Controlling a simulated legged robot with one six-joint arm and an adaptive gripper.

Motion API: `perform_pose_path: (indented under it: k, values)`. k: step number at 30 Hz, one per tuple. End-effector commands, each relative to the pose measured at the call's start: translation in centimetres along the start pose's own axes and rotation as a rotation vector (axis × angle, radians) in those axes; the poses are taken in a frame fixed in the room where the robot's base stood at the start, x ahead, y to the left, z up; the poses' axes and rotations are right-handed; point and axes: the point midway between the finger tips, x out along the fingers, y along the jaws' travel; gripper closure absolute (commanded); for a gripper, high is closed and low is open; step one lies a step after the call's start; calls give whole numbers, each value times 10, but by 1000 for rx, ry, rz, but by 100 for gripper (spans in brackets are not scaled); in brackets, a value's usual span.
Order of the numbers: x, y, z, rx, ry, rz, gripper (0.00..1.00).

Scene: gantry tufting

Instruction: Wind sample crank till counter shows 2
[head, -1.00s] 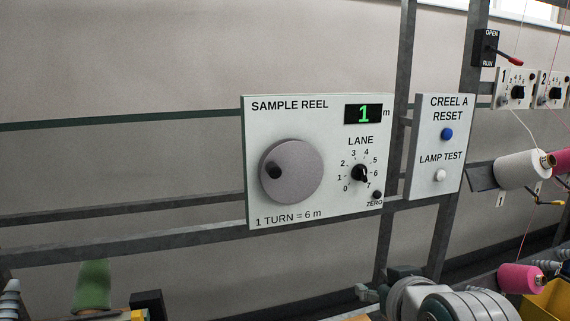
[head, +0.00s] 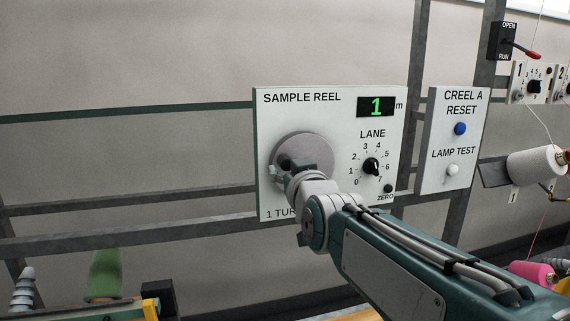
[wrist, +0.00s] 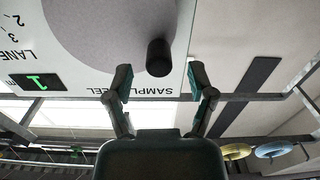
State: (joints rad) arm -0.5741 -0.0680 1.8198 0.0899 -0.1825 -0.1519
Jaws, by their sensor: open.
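The sample reel panel (head: 330,105) carries a grey crank disc (head: 308,143) with a dark knob at its left. The counter (head: 375,106) shows a green 1. My gripper (head: 289,168) is in front of the disc at the knob and partly covers both. In the wrist view, which sees the panel upside down, the dark knob (wrist: 158,55) stands out from the disc (wrist: 105,35). My open gripper's two fingers (wrist: 161,80) are on either side of the knob's near end, with gaps on both sides. I cannot tell how deep the knob sits between them.
A lane dial (head: 371,166) and a zero button (head: 388,188) are right of the crank. A reset panel (head: 450,130) with blue and white buttons stands further right, beside yarn cones (head: 536,163). Metal rails (head: 130,233) run behind.

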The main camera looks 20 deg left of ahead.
Motion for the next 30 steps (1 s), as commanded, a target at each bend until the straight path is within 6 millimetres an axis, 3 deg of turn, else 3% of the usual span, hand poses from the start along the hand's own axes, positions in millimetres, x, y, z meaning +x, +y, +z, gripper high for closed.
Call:
perform_pose_path:
  k: [7,18,23,30]
  values:
    - [29,1,0,0,-1,1,29]
    - [34,1,0,0,-1,1,29]
    - [34,1,0,0,-1,1,100]
    - [35,0,-1,16,0,0,100]
